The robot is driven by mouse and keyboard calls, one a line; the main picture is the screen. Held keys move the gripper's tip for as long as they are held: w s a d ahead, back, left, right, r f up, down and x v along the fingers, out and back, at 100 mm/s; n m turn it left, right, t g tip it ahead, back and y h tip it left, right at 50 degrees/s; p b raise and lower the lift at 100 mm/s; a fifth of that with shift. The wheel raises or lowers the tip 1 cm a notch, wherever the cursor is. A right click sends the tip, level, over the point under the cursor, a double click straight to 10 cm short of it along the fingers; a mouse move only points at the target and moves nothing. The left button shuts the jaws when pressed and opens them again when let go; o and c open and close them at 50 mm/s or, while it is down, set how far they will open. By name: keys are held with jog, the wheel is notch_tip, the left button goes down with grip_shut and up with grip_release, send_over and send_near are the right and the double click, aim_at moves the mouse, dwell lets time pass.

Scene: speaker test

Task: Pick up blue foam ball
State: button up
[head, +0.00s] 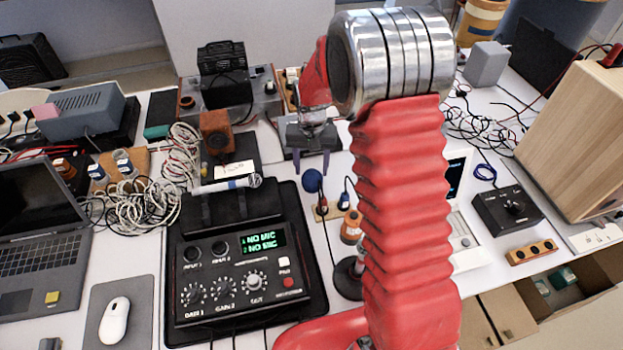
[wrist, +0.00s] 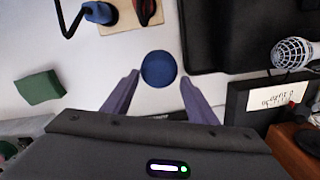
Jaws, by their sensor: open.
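The blue foam ball (head: 312,180) rests on the white table, just right of the black audio recorder. In the wrist view the ball (wrist: 158,68) lies centred between my fingertips and slightly beyond them. My gripper (head: 311,172) is open and empty, its two grey-purple fingers pointing toward the ball. In the wrist view the fingers (wrist: 159,79) stand on either side of the ball's near edge, with a gap on both sides. I cannot tell the height of the fingertips above the table.
The black recorder (head: 241,282) and a silver-headed microphone (head: 227,185) are left of the ball. A wooden block with plugs (wrist: 129,17) lies close to it. A green block (wrist: 39,86) lies further off in the wrist view. Tangled cables (head: 125,195) cover the table's left side.

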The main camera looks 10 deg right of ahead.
aim_at(312, 172)
notch_tip(312, 172, down, 5)
jog(key=shift+s+d+r, duration=0.1)
jog(key=shift+d, duration=0.05)
jog(key=shift+c, duration=0.3)
dwell(0.3)
jog(key=c, duration=0.7)
jog(key=shift+o, duration=0.2)
jog(key=shift+r, duration=0.1)
notch_tip(312, 172, up, 10)
jog(key=shift+f, duration=0.1)
dwell(0.5)
jog(key=r+n, duration=0.3)
jog(key=r, duration=0.1)
jog(key=shift+s+n, duration=0.3)
